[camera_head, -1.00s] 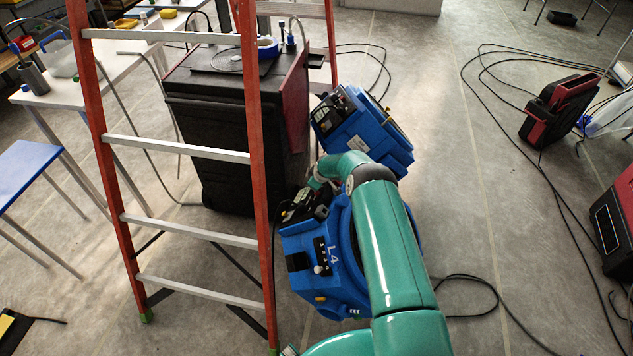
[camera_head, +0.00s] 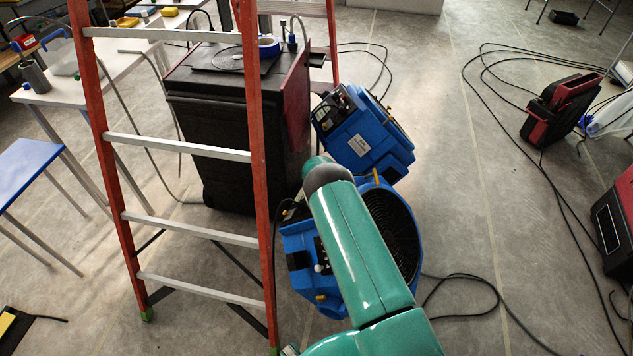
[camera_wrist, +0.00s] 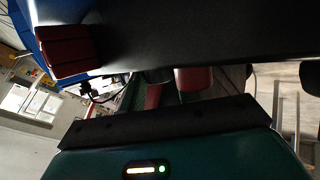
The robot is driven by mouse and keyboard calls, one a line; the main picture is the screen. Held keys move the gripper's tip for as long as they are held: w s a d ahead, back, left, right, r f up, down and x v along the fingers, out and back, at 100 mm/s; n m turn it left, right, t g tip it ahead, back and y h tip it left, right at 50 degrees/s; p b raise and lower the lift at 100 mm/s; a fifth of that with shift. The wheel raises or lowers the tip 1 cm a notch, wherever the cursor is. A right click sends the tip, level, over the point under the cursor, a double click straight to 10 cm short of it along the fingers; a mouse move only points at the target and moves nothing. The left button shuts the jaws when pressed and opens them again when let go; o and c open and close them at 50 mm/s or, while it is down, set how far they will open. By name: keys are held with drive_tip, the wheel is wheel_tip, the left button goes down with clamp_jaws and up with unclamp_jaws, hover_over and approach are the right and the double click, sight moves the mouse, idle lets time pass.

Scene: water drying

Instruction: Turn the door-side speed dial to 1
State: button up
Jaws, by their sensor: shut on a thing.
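Two blue blowers stand on the floor. The near blower (camera_head: 300,242) has a round black grille and a side panel with a small pale knob (camera_head: 319,268). The far blower (camera_head: 368,142) has a dark control panel (camera_head: 338,108). My teal arm crosses in front of the near blower and hides my gripper in the head view. The wrist view shows my gripper's teal body (camera_wrist: 150,155) close to a large dark surface. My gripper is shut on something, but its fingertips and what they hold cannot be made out. Which dial is door-side is not clear.
An orange stepladder (camera_head: 256,130) stands just left of the near blower. A black cabinet (camera_head: 232,135) stands behind it. A black cable (camera_head: 466,278) loops on the floor at the right. The floor between the blowers and the red-black equipment (camera_head: 560,105) is mostly clear.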

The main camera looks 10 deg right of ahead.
drive_tip(key=o, duration=1)
drive_tip(key=shift+c, duration=0.2)
drive_tip(key=v, duration=1.3)
drive_tip(key=shift+s+r, duration=0.15)
drive_tip(key=shift+r, duration=0.25)
